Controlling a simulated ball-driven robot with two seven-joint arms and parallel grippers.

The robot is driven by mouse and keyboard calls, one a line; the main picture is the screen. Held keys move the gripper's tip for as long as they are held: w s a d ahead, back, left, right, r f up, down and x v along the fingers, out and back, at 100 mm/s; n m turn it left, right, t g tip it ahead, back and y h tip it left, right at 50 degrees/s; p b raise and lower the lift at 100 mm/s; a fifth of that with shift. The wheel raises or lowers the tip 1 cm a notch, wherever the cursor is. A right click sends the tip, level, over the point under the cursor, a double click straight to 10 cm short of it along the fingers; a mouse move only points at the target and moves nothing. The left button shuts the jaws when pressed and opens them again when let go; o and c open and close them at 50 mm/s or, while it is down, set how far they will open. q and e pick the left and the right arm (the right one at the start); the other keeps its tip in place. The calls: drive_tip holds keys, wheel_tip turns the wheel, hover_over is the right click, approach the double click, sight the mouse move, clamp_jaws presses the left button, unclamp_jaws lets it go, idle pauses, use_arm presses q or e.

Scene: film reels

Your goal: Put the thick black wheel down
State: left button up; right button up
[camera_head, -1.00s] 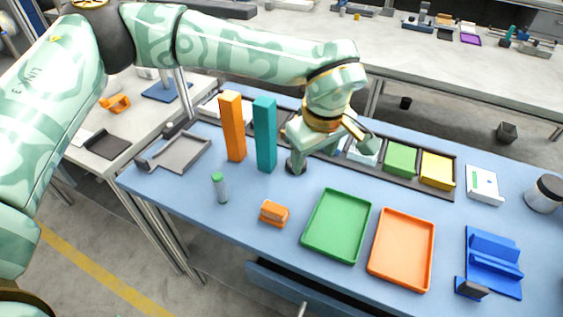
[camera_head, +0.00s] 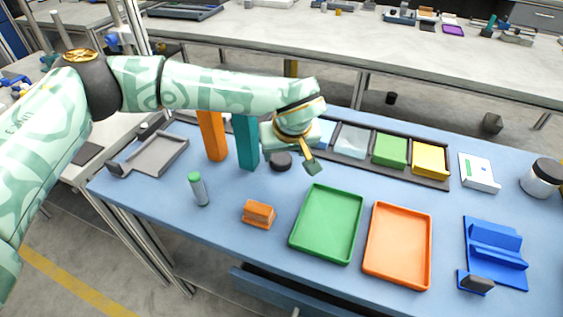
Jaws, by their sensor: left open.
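The thick black wheel (camera_head: 281,161) lies flat on the blue tabletop, just right of the foot of the teal block (camera_head: 247,142). Part of its top is hidden by my left gripper. My left gripper (camera_head: 290,154) is open and empty, just above and slightly right of the wheel. One finger points down to the right, clear of the wheel. My right gripper does not show.
An orange block (camera_head: 212,135) stands left of the teal one. A green-capped cylinder (camera_head: 198,188), a small orange piece (camera_head: 258,214), a green tray (camera_head: 328,258) and an orange tray (camera_head: 369,265) lie nearer. A dark bin row (camera_head: 431,182) runs behind.

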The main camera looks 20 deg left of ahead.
sight(281, 159)
use_arm(q)
drive_tip(key=b+x, duration=0.2)
drive_tip(key=x, duration=0.3)
drive_tip(key=shift+a+r, duration=0.1)
drive_tip(key=shift+a, duration=0.1)
drive_tip(key=shift+w+b, duration=0.1)
drive_tip(key=shift+b, duration=0.2)
drive_tip(key=shift+r, duration=0.15)
drive_tip(key=c, duration=0.9)
drive_tip(key=shift+o, duration=0.2)
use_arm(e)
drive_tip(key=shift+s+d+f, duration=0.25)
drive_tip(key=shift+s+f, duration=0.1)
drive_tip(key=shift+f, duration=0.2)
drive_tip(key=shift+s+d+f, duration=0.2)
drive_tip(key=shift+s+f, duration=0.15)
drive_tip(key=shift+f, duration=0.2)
